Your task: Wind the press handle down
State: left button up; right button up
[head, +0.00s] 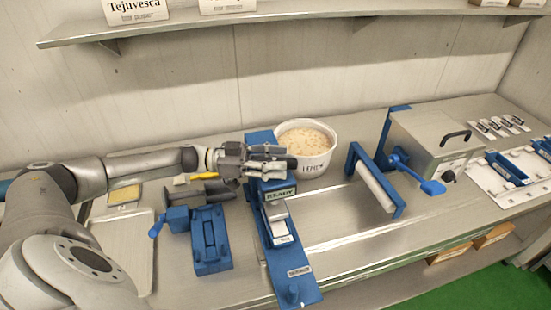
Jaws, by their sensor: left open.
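My left gripper (280,161) reaches in from the left and hangs over the back of a long blue device (277,237) labelled "READY", partly covering its upper part. The gripper is open, and I see nothing held between its fingers. Whether it touches the device is unclear. A blue lever handle (432,187) sticks out beside the blue frame with a pale roller (375,185), to the right. A smaller blue device (210,240) at left has a short blue handle (157,225) on its left side. Which handle is the press's is not clear. My right gripper is not in view.
A white bowl of pale mixture (307,145) stands just behind and right of the gripper. A metal box with a black handle (432,142) stands at right, near white trays (497,185). A shelf (300,14) runs above. Bare metal counter (335,225) lies centre right.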

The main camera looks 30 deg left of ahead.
pick_arm(q)
jog(key=shift+c, duration=0.2)
grip_shut()
jog(key=shift+f+m+g+b, duration=0.2)
jog(key=shift+m+g+b, duration=0.2)
jog(key=shift+b, duration=0.45)
jog(key=m+g+h+b, duration=0.2)
jog(key=m+g+b, duration=0.1)
jog(key=g+b, duration=0.2)
jog(key=shift+m+g+b, duration=0.4)
jog(key=shift+b, duration=0.15)
jog(key=shift+r+m+g+h+b, duration=0.15)
jog(key=shift+m+g+h+b, duration=0.15)
jog(key=shift+m+g+b, duration=0.95)
jog(key=shift+n+g, duration=0.25)
jog(key=shift+n, duration=0.1)
jog(key=shift+o, duration=0.2)
grip_release()
jog(key=shift+s, duration=0.1)
jog(key=shift+a, duration=0.15)
